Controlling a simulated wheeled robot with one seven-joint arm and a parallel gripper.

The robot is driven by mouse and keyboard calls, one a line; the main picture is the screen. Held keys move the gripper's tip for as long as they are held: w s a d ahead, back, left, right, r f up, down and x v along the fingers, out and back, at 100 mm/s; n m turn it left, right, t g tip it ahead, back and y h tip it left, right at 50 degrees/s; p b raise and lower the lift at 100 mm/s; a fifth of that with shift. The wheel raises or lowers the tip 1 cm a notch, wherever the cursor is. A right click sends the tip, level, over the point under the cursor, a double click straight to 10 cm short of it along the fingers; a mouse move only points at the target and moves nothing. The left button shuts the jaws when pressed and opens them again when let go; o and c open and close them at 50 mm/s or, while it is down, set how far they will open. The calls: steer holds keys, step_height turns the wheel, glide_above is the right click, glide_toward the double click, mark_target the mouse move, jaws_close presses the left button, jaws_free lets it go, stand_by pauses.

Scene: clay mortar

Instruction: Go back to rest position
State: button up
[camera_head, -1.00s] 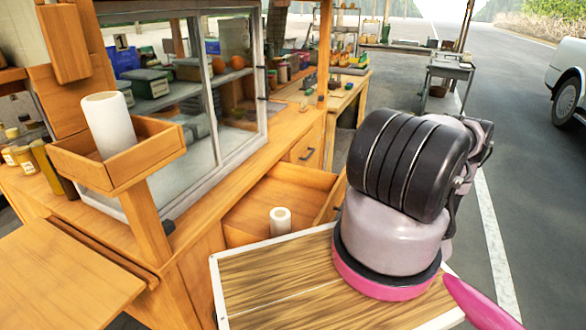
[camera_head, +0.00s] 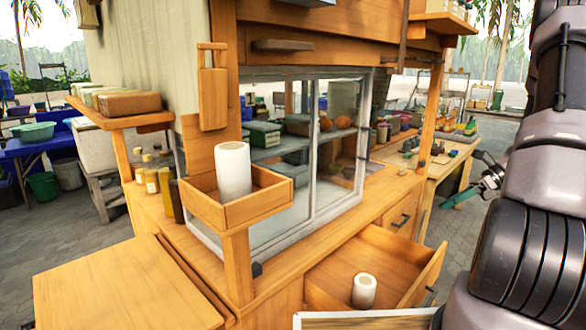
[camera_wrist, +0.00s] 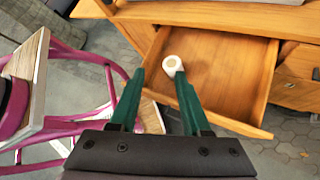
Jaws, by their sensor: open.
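My gripper (camera_head: 464,184) has green fingers and is at the right of the head view, beside my raised arm. In the wrist view my gripper (camera_wrist: 159,80) has its fingers spread apart with nothing between them. A white roll (camera_head: 364,291) stands in the pulled-out wooden drawer (camera_head: 338,268). In the wrist view the roll (camera_wrist: 173,65) shows beyond the fingertips, inside the open drawer (camera_wrist: 228,80). The fingers appear apart from the roll.
A second white roll (camera_head: 233,172) stands in a small wooden tray (camera_head: 240,215) on a post. A glass case (camera_head: 300,150) stands behind it. A bare wooden board (camera_head: 125,290) is at the front left. Pink tubular framing (camera_wrist: 85,55) is at the wrist view's left.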

steer(key=s+a+r+n+h, duration=0.1)
steer(key=a+r+n+h, duration=0.2)
steer(key=a+r+n, duration=0.5)
steer(key=s+a+r+n+t+h, duration=0.3)
steer(key=s+a+r+n, duration=0.3)
steer(key=s+r, duration=0.2)
steer(key=s+a+r+n+t+h, duration=0.2)
steer(key=s+a+r+n, duration=0.3)
steer(key=r, duration=0.7)
steer(key=s+n+t, duration=0.1)
steer(key=s+n, duration=0.1)
steer(key=s, duration=0.2)
steer(key=shift+a+r+h, duration=0.4)
